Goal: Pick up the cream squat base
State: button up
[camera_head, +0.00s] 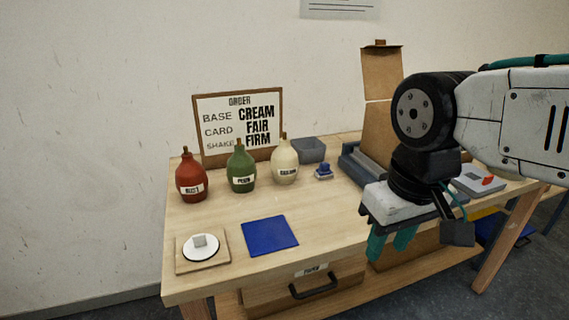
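The cream squat base (284,161) stands upright on the wooden table, a rounded cream bottle shape with a narrow brown neck and a small label. It is the rightmost of three similar bases, beside a green one (241,171) and a red one (191,181). My gripper (390,246) hangs at the table's front right, well to the right of and nearer than the cream base. Its two teal fingers point down and are apart, with nothing seen between them.
An order board (238,120) stands behind the bases. A grey bin (309,150) and a small blue stamp-like object (323,172) are right of the cream base. A blue mat (269,236) and a board with a white disc (202,248) lie in front. An open cardboard box (380,75) stands behind my arm.

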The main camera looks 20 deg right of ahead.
aim_at(283, 165)
jog(key=k, duration=1.05)
jog(key=u, duration=1.1)
jog(key=i, duration=0.8)
jog(key=z, duration=0.45)
jog(key=i, duration=0.85)
jog(key=z, duration=0.7)
